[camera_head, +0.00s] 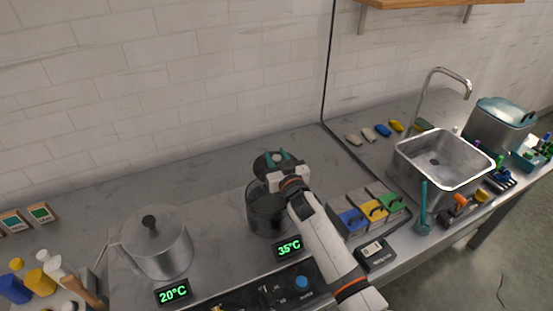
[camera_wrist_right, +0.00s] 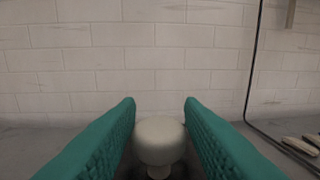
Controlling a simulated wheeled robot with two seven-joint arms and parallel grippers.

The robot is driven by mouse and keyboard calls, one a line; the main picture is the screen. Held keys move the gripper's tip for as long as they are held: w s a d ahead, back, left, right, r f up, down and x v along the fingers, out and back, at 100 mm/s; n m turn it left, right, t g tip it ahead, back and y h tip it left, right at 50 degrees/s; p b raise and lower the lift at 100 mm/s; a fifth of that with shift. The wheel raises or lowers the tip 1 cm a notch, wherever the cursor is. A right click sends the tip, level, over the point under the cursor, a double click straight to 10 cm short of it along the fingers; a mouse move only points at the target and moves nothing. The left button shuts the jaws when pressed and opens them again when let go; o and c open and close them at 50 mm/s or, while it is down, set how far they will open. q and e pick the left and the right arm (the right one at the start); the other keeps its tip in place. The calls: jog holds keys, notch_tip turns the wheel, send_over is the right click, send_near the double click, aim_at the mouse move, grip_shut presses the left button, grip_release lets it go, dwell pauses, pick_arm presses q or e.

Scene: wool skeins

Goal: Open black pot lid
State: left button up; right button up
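The black pot (camera_head: 262,215) stands on the counter behind the 35°C display. Its dark lid (camera_head: 261,166) shows above the pot's mouth, seemingly raised off the rim, though my gripper and wrist hide part of the gap. In the right wrist view the pale round knob (camera_wrist_right: 159,140) fills the space between the fingertips and appears to touch both. My left gripper is not in view.
A silver lidded pot (camera_head: 165,252) stands to the left, behind the 20°C display (camera_head: 173,291). Blue, yellow and green-topped boxes (camera_head: 352,220) sit right of my arm, then a metal sink (camera_head: 408,172). The counter behind the pots is clear.

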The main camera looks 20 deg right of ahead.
jog(key=shift+o, duration=0.9)
jog(key=shift+f, duration=0.1)
jog(key=shift+s, duration=0.25)
jog(key=s, duration=0.3)
jog(key=s+b, duration=0.1)
jog(key=s, duration=0.3)
jog(key=s+d, duration=0.1)
jog(key=s, duration=0.3)
jog(key=shift+s+d, duration=0.1)
jog(key=shift+s, duration=0.15)
